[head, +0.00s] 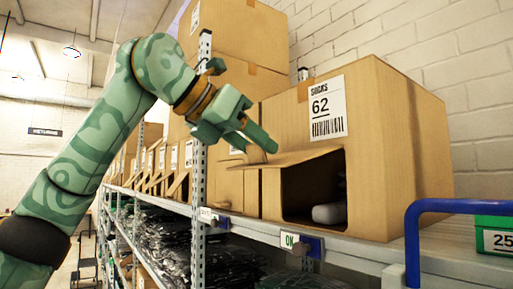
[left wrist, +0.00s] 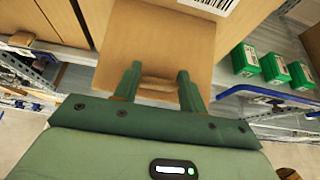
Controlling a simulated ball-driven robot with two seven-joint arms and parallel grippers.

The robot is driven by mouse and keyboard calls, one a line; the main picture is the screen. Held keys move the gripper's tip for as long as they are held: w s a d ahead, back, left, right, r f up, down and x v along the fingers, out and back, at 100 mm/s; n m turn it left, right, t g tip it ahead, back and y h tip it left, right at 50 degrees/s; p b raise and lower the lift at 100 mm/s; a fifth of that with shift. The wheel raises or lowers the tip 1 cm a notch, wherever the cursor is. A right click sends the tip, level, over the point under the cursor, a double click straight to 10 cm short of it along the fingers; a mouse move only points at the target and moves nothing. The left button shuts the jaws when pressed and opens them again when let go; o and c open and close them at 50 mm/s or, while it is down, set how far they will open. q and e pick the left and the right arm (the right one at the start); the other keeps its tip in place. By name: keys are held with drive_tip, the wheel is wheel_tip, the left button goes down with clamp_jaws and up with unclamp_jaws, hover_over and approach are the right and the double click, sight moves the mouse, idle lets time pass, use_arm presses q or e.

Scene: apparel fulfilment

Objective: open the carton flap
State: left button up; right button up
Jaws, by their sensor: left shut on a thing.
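The carton (head: 400,150) labelled SOCKS 62 stands on the shelf. Its front flap (head: 298,157) sticks out from the top of the front opening, roughly level, and the lower front is uncovered. A pale rounded item shows inside (head: 328,213). My left gripper (head: 262,142) is at the flap's outer edge. In the left wrist view the flap (left wrist: 160,38) lies ahead of the left gripper (left wrist: 159,76), and its edge is between the two fingers, which are shut on it. My right gripper is in neither view.
More cartons stand along the shelf (head: 345,246) to the left, and others are stacked above. A blue rail (head: 450,206) and a green box (head: 494,222) are at the right. An upright shelf post (head: 198,180) stands just left of the carton. Dark packed goods fill the lower shelf.

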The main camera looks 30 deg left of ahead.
use_arm(q)
drive_tip(key=shift+w+r+g+y, duration=0.1)
drive_tip(key=shift+r+g+y, duration=0.2)
drive_tip(key=shift+r+g, duration=0.5)
clamp_jaws()
unclamp_jaws()
drive_tip(key=shift+f, duration=0.15)
drive_tip(key=o, duration=1.3)
drive_tip(key=shift+o, duration=0.4)
drive_tip(key=shift+w+d, duration=0.1)
drive_tip(key=shift+w, duration=0.15)
drive_tip(key=v, duration=1.6)
